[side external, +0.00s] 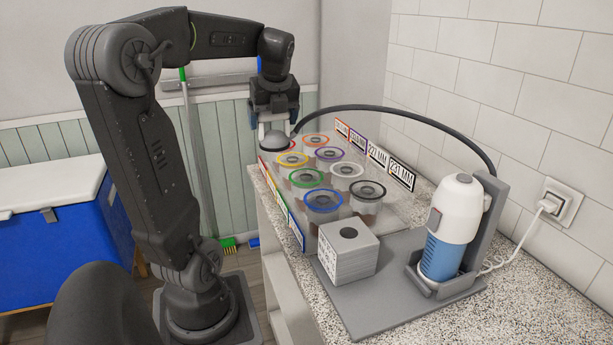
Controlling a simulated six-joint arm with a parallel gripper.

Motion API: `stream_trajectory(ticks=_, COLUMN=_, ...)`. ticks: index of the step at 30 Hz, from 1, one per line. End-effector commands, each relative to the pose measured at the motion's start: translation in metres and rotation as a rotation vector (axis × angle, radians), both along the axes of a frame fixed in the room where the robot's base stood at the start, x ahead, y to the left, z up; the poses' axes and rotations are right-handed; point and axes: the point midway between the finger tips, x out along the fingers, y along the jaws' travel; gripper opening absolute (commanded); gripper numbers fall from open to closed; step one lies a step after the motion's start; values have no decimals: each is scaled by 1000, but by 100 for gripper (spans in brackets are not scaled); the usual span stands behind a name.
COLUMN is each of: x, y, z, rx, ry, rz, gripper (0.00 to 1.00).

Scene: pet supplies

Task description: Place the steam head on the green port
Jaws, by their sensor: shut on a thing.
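The steam head (277,142), a grey dome on a dark hose (420,113), is held in my gripper (274,130). My gripper is shut on it and points down at the far left end of the port rack. The green port (307,178) is a green-ringed cup on the near-left side of the rack, closer to the camera than the yellow port (292,159). The steam head is apart from the green port, beyond the yellow one. It partly hides a red-ringed port behind it. I cannot tell its height above the rack.
Blue (322,203), purple (329,154), white (348,170), black (369,189) and orange (316,140) ports surround the green one. A grey block (347,253) and a white-and-blue steamer (449,230) stand in front. The hose arches over the rack's right side.

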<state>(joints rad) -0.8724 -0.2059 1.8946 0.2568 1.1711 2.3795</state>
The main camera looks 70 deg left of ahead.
Motion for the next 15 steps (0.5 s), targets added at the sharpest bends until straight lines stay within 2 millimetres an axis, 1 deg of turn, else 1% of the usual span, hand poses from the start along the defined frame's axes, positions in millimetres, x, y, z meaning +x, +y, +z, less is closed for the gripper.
stream_trajectory(ticks=1, x=-8, y=16, z=1, rx=4, ry=-3, rz=12, gripper=49)
stream_trajectory(ticks=3, x=-16, y=32, z=1, rx=8, ry=-2, rz=10, gripper=49)
stream_trajectory(ticks=6, x=-25, y=49, z=1, rx=14, ry=-2, rz=8, gripper=49)
stream_trajectory(ticks=9, x=-29, y=56, z=1, rx=19, ry=-1, rz=5, gripper=49)
stream_trajectory(ticks=11, x=-25, y=57, z=-2, rx=19, ry=0, rz=1, gripper=49)
stream_trajectory(ticks=14, x=-11, y=53, z=-12, rx=17, ry=2, rz=-6, gripper=49)
stream_trajectory(ticks=15, x=-2, y=50, z=-16, rx=17, ry=2, rz=-8, gripper=49)
